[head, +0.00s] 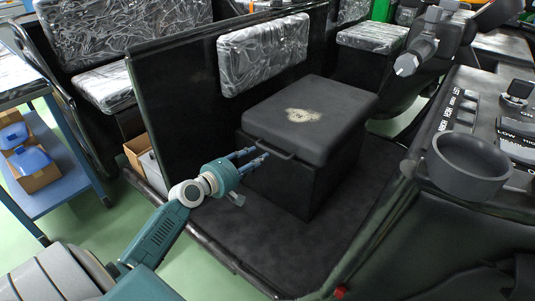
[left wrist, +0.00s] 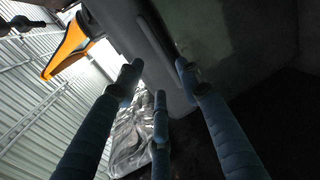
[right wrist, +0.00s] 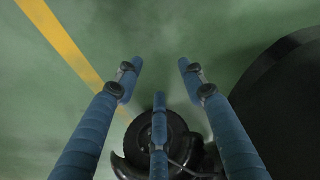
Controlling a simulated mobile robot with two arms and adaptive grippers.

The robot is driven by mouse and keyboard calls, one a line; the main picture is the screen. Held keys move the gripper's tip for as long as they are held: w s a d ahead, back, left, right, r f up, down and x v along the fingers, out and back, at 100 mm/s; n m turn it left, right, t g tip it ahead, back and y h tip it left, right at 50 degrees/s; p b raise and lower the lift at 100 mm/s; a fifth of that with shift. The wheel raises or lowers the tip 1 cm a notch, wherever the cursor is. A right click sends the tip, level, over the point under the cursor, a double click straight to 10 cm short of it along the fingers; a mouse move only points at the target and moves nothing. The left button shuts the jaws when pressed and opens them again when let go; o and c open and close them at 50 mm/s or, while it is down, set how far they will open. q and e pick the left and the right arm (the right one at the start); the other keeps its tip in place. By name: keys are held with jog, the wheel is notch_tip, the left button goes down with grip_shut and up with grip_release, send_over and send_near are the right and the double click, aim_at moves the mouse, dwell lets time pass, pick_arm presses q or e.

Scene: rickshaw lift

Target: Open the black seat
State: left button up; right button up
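The black seat (head: 345,110) is a padded lid with a worn pale patch on top. It lies flat and closed on a black box (head: 300,182). A handle (head: 270,149) sticks out from its front edge. My left gripper (head: 255,157) is at this front edge, its blue fingertips close to the handle. In the left wrist view my left gripper (left wrist: 157,72) has its fingers spread, with a long dark bar, likely the handle, just beyond them. Contact cannot be told. My right gripper (right wrist: 159,72) is open and empty above the green floor; it is outside the head view.
A black partition (head: 180,95) with a plastic-wrapped backrest (head: 265,52) stands left of the seat. A dashboard with a round cup holder (head: 470,165) is at the right. A blue shelf cart (head: 60,190) stands at the left. The black vehicle floor (head: 300,240) before the box is clear.

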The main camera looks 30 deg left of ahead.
aim_at(271, 150)
pick_arm(q)
jog(key=b+x, duration=0.1)
jog(key=x, duration=0.5)
jog(key=shift+f, duration=0.1)
jog(key=shift+w+f, duration=0.1)
jog(key=shift+w, duration=0.35)
pick_arm(e)
jog(key=v, duration=0.3)
jog(key=w+v, duration=0.1)
jog(key=shift+s+r, duration=0.2)
jog(key=shift+r, duration=0.3)
pick_arm(q)
grip_shut()
